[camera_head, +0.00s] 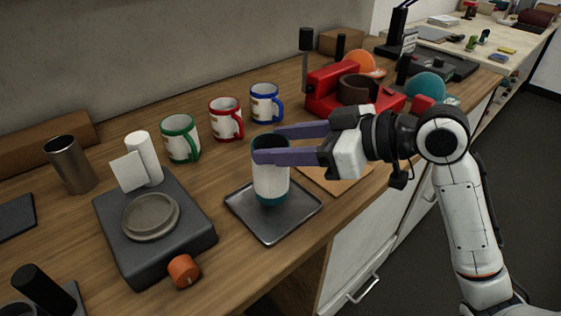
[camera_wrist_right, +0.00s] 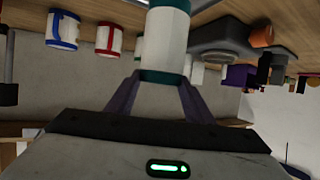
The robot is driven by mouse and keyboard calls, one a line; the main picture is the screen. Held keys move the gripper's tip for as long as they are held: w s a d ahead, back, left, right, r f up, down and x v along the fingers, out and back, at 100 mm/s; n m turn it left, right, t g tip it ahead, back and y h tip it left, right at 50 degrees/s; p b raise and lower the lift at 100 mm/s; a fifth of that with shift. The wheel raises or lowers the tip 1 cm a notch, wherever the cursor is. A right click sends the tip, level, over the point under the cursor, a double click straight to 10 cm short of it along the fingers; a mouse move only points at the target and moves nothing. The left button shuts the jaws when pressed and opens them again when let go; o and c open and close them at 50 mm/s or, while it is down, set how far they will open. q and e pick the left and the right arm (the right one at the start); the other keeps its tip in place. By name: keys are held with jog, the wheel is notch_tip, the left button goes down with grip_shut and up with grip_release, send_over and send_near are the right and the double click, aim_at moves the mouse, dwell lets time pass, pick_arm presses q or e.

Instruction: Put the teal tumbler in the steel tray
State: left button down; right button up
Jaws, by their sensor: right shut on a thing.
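The teal tumbler (camera_head: 270,186) is a white cup with teal bands at its rim and base. It is upright over the steel tray (camera_head: 295,221), a square dark metal tray on the counter. I cannot tell whether its base touches the tray. My right gripper (camera_head: 262,145) is shut on the tumbler, one purple finger on each side near its top. In the right wrist view the tumbler (camera_wrist_right: 165,38) stands between the fingers, with the picture upside down. My left gripper does not show.
A dark grey scale-like device (camera_head: 180,250) with an orange knob (camera_head: 184,271) stands left of the tray. Green (camera_head: 180,138), red (camera_head: 226,119) and blue (camera_head: 265,103) banded mugs stand behind. A wooden board (camera_head: 340,179) lies right of the tray, under my arm. The counter's front edge is close.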

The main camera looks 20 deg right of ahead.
jog(key=shift+f, duration=1.5)
jog(key=shift+f, duration=0.2)
jog(key=o, duration=1.7)
jog(key=shift+c, duration=0.2)
jog(key=shift+r, duration=0.15)
jog(key=shift+s+d+r, duration=0.1)
jog(key=shift+d, duration=0.05)
jog(key=b+v, duration=0.1)
jog(key=v, duration=1)
jog(key=shift+s, duration=0.25)
jog(key=shift+s+d+r, duration=0.1)
jog(key=shift+d, duration=0.05)
